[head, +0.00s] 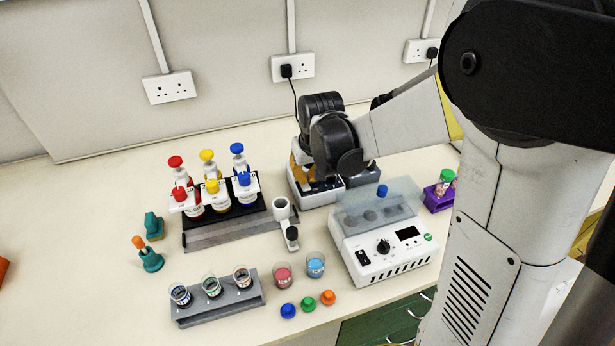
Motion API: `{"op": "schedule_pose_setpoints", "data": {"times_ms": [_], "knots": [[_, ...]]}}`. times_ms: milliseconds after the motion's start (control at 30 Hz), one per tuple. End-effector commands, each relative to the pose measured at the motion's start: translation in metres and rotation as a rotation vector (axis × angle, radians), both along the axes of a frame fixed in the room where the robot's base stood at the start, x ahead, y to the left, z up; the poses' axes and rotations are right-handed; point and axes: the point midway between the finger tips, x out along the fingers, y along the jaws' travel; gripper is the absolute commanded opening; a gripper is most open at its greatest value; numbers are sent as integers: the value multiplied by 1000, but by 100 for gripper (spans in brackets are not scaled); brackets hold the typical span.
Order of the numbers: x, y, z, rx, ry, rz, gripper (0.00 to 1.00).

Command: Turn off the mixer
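A white bench device with a clear lid (388,257), which looks like the mixer, stands at the right of the bench. Its front panel has a black rocker switch (362,258), a black knob, a dark display and a green mark. I cannot tell the switch position. A blue cap shows at its lid. My gripper (306,172) is behind and left of this device, above a second low white-and-dark device (317,194). The black wrist hides most of the gripper; an orange-brown part shows beside it. I cannot see whether the fingers are open or touching anything.
A rack of red, yellow and blue bottles (228,227) stands left of my gripper. A grey holder with cups (218,310) is at the front left. Two beakers and three loose caps lie before the mixer. A purple holder (437,199) stands behind it, right.

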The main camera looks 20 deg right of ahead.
Motion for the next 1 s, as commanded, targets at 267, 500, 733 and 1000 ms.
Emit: {"op": "schedule_pose_setpoints", "data": {"times_ms": [267,500,733,1000], "knots": [[5,0,62,0,0,0,0],[0,0,110,0,0,0,0],[-2,0,131,0,0,0,0],[-2,0,132,0,0,0,0]]}}
